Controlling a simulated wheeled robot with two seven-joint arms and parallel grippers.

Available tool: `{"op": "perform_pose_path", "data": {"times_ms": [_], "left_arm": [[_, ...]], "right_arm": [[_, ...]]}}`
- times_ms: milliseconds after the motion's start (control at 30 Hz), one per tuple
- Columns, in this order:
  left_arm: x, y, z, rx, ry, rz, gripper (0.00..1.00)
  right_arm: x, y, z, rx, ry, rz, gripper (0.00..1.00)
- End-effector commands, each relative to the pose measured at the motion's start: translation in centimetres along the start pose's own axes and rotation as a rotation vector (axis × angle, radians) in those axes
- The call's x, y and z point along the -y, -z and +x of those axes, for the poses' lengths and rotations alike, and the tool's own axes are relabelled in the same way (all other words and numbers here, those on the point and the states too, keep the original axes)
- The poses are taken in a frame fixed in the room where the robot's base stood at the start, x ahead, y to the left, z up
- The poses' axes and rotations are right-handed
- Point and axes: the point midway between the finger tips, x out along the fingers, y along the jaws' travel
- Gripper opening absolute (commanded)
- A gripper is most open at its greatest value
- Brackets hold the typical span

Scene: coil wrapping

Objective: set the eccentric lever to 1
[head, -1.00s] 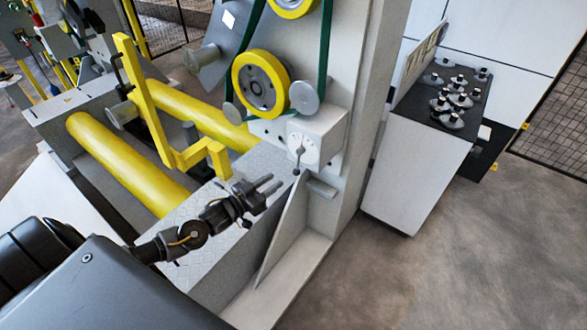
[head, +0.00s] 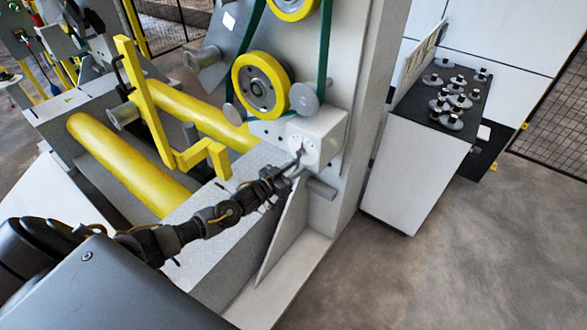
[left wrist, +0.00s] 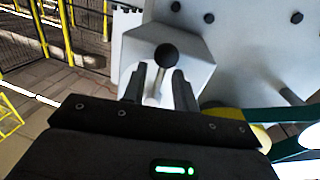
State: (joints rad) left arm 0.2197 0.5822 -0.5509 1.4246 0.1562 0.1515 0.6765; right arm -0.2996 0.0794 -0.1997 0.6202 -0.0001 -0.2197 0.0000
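The eccentric lever (head: 299,157) is a thin rod on the white dial box (head: 326,134) low on the machine's column. In the left wrist view, its round black knob (left wrist: 166,55) and pale rod (left wrist: 159,80) show in front of the box (left wrist: 190,55). My left gripper (head: 291,171) is at the lever in the head view. In the left wrist view its two fingers (left wrist: 159,90) are apart, one on each side of the rod, with visible gaps. The dial marks are too small to read. My right gripper is not in view.
A belt pulley with a yellow rim (head: 277,72) and green belts sit above the box. A yellow bracket (head: 153,115) and yellow rollers (head: 122,160) lie to the left. A slanted grey plate (head: 279,245) stands below. A white cabinet (head: 418,170) stands at the right.

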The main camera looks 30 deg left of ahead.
Motion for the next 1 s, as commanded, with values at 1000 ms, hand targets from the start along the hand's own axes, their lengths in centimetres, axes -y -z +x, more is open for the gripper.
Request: {"op": "perform_pose_path", "data": {"times_ms": [1000], "left_arm": [[-1.9,0.3,0.3,-0.078,-0.002,-0.39,0.0]], "right_arm": [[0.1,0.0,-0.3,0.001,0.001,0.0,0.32]]}}
